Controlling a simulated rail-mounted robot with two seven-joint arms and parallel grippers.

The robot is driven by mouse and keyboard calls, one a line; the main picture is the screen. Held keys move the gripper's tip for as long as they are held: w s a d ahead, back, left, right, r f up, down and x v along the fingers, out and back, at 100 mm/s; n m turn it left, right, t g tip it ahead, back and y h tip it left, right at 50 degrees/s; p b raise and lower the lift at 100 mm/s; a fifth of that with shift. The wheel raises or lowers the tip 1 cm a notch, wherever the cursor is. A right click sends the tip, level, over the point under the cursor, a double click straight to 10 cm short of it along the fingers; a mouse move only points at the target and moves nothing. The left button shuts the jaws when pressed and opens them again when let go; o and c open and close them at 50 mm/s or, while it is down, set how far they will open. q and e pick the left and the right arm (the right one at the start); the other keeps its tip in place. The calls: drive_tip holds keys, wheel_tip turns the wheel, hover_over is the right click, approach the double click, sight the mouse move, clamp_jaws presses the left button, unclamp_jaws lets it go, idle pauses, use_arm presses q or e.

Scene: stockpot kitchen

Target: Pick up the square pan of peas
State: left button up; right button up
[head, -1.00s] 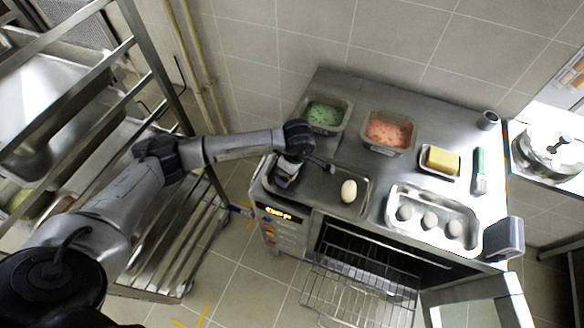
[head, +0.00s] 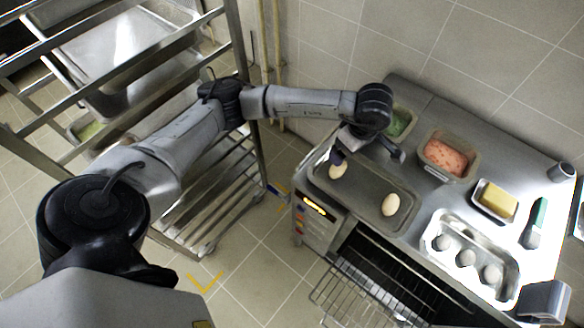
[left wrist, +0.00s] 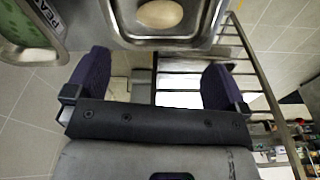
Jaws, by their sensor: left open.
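The square pan of peas (head: 402,122) is a metal pan with green contents at the back left of the counter. In the head view my left wrist hides part of it. In the left wrist view its corner, with a label reading "PEA", shows at the upper left (left wrist: 40,22). My left gripper (head: 368,156) is open and empty, above the back left of the dark oval-item tray and in front of the pan. Its two purple-padded fingers (left wrist: 155,82) are wide apart in the left wrist view, with the pan outside them. My right gripper is not in view.
The shallow tray (head: 350,193) holds two pale egg-shaped items. A pan of pink food (head: 447,156), a yellow block on a dish (head: 496,199) and a tray of round items (head: 450,265) stand to the right. A metal rack (head: 250,90) stands left; an open oven rack (head: 370,290) juts out below.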

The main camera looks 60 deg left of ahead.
use_arm(q)
drive_tip(key=s+d+f+h, duration=0.1)
drive_tip(key=s+d+h, duration=0.2)
drive_tip(key=d+h, duration=0.5)
drive_tip(key=s+d+h, duration=0.3)
drive_tip(key=d, duration=0.8)
drive_tip(key=s+d+r+n+t+h, duration=0.1)
drive_tip(key=d+r+n+t+h, duration=0.5)
drive_tip(key=r+n+t+h, duration=0.6)
drive_tip(key=a+f+n+t+y, duration=0.2)
drive_tip(key=a+f+n+y, duration=0.25)
drive_tip(key=n+y, duration=0.4)
drive_tip(key=s+a+f+n+t+y, duration=0.1)
drive_tip(key=a+f+n+y, duration=0.4)
drive_tip(key=n, duration=0.7)
drive_tip(key=a+f+n+t+y, duration=0.25)
drive_tip(key=a+n+y, duration=0.25)
drive_tip(key=n+y, duration=0.4)
drive_tip(key=s+a+f+n+g, duration=0.1)
drive_tip(key=s+f+n+g, duration=0.3)
drive_tip(key=s+f+g, duration=0.3)
drive_tip(key=s+a+f+n+g+h, duration=0.1)
drive_tip(key=s+f+n+g, duration=0.4)
drive_tip(key=s, duration=0.8)
drive_tip(key=shift+s+a+f+g, duration=0.25)
drive_tip(key=shift+f+g, duration=0.6)
